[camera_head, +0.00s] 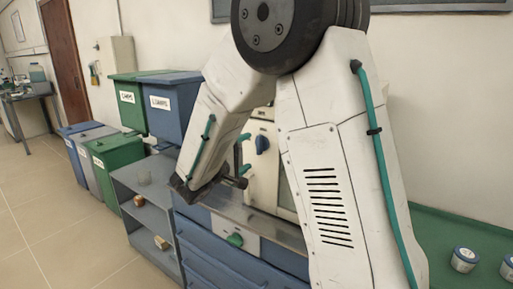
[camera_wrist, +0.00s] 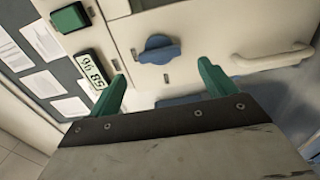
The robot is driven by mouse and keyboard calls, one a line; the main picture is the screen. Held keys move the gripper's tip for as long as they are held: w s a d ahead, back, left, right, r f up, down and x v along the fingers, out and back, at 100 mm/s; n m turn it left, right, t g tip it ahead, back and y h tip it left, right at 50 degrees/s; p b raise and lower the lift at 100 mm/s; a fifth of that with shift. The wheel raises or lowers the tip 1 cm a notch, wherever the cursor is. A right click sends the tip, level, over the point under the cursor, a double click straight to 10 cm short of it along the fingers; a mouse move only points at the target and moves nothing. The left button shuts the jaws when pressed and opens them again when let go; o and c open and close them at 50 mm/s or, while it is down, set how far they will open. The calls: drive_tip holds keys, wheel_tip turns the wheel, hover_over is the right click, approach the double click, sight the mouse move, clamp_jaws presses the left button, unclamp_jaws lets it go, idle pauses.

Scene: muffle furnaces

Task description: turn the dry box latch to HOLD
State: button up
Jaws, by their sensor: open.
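The dry box (camera_head: 288,196) is a cream cabinet on the counter, partly hidden behind my arm. Its blue latch knob (camera_head: 262,143) shows in the head view, just right of my gripper (camera_head: 244,153). In the wrist view the latch (camera_wrist: 159,50) lies beyond and between the fingertips, its wide wing running roughly across the picture. My gripper (camera_wrist: 163,69) is open, with two green fingers spread wide and nothing between them. The fingers look apart from the latch. No HOLD mark is legible.
The wrist view shows a pale handle (camera_wrist: 272,57), a digit display (camera_wrist: 90,68) and a green button (camera_wrist: 69,17) near the latch. Blue and green bins (camera_head: 172,104) stand at left behind a grey shelf (camera_head: 150,205). Lidded jars (camera_head: 464,260) stand on the green surface at right.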

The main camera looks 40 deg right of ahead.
sight(257, 146)
drive_tip(key=x, duration=0.6)
drive_tip(key=shift+d, duration=0.2)
drive_tip(key=c, duration=1)
